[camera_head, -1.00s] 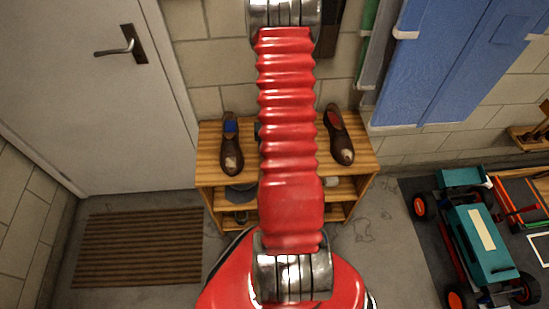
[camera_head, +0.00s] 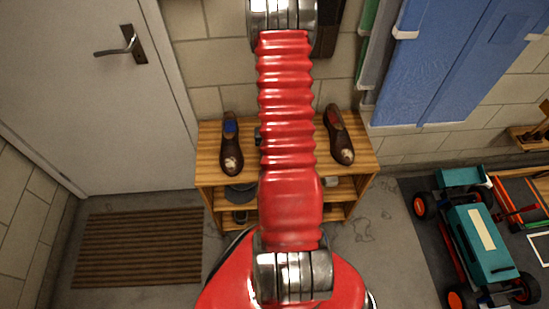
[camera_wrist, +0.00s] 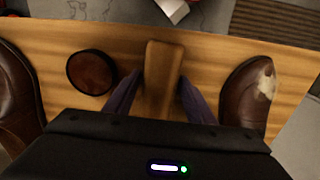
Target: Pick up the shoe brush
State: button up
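The shoe brush (camera_wrist: 162,68), a light brown wooden block, lies on the wooden shelf top (camera_wrist: 220,50) in the wrist view. My gripper (camera_wrist: 161,76) is over it, with one dark finger on each side of the brush. The fingertips are very close to its sides. I see no clear squeeze, and contact is hard to tell. In the head view my red arm hides the brush and the gripper.
A round dark tin (camera_wrist: 91,72) lies just left of the brush. A brown shoe stands on each side, left (camera_head: 231,145) and right (camera_head: 339,135), on the bench. A teal toy car (camera_head: 480,240) is on the floor at right.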

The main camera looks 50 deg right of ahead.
jog(key=c, duration=0.9)
jog(key=shift+o, duration=0.2)
jog(key=shift+r, duration=0.15)
notch_tip(320, 180, up, 10)
jog(key=shift+f, duration=0.1)
dwell(0.4)
